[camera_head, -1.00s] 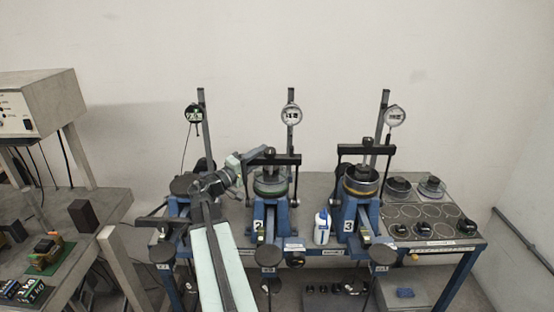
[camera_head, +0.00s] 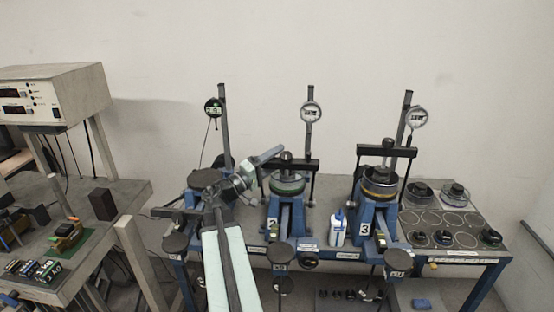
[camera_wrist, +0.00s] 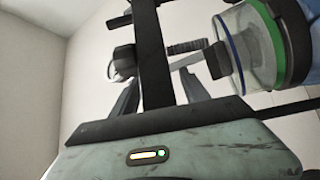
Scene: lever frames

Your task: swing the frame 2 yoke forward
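Frame 2 (camera_head: 271,222) is the middle blue stand, with a banded clear cell (camera_head: 287,183) on it. Its yoke (camera_head: 300,165) is a black crossbar with a round knob on top and side arms, standing over the cell. My gripper (camera_head: 269,155) is at the left end of this crossbar. In the wrist view the yoke crossbar (camera_wrist: 152,50) runs up the picture between my two grey fingers, which stand apart. The cell with green and blue bands (camera_wrist: 255,50) shows on the right. Whether either finger touches the bar cannot be told.
Frame 3 (camera_head: 367,230), with its own yoke, stands to the right. A white bottle (camera_head: 338,232) is between the two. Dial gauges on posts stand behind. A tray with round recesses (camera_head: 455,222) is at right, a side bench with instruments (camera_head: 85,245) at left.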

